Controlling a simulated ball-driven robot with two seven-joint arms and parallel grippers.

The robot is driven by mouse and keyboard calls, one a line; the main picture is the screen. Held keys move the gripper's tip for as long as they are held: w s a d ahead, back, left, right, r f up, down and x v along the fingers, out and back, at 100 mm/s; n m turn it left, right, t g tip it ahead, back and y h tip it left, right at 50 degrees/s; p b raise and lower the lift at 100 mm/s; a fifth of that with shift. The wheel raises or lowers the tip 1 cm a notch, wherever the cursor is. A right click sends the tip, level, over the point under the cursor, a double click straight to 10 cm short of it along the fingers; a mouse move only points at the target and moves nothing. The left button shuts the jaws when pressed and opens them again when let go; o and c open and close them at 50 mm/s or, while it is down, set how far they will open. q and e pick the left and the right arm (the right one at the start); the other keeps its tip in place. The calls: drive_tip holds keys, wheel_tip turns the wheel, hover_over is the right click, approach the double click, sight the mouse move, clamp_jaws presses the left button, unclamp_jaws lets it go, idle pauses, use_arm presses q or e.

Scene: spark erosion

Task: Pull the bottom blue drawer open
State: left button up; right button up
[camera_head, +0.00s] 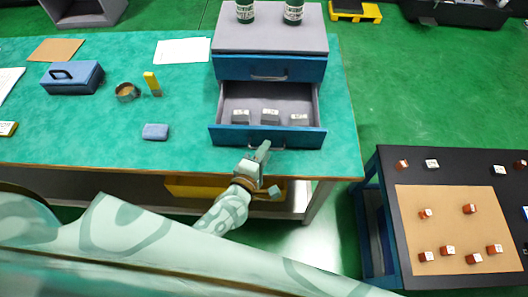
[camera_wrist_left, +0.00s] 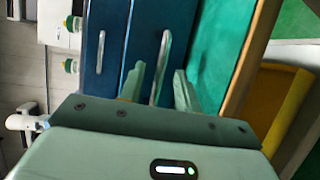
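The bottom blue drawer (camera_head: 268,136) is pulled out of the grey-topped cabinet (camera_head: 270,33) in the head view. Several small grey labelled blocks (camera_head: 270,116) lie inside it. The upper blue drawer (camera_head: 300,70) is shut. My left gripper (camera_head: 265,154) is at the front of the bottom drawer. In the left wrist view its two fingers (camera_wrist_left: 160,88) stand apart, one each side of the bottom drawer's metal handle (camera_wrist_left: 162,62), with gaps showing. Whether a finger touches the handle is unclear. My right gripper is not in view.
The cabinet stands on a green bench top (camera_head: 110,135) with a blue box (camera_head: 72,78), a round tin (camera_head: 127,92) and a blue-grey block (camera_head: 155,131). Two green bottles (camera_head: 293,12) stand on the cabinet. A dark table (camera_head: 383,175) with small parts is at right.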

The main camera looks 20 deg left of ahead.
use_arm(q)
drive_tip(key=p+v, duration=0.1)
drive_tip(key=v, duration=1.5)
drive_tip(key=shift+s+p, duration=0.15)
drive_tip(key=shift+p, duration=0.25)
drive_tip(key=s+f+m+g+h, duration=0.2)
drive_tip(key=s+f+m+g, duration=0.5)
drive_tip(key=f+m, duration=0.65)
drive_tip(key=s+a+f+m+g+y, duration=0.2)
drive_tip(key=s+a+f+m+g, duration=0.2)
drive_tip(key=s+f, duration=0.5)
drive_tip(key=s+a+f+m+g+y, duration=0.2)
drive_tip(key=s+a+f, duration=0.4)
drive_tip(key=s+f, duration=0.3)
drive_tip(key=shift+a+f+m+g, duration=0.15)
drive_tip(key=shift+f+m+g, duration=0.25)
drive_tip(key=shift+m+g, duration=0.55)
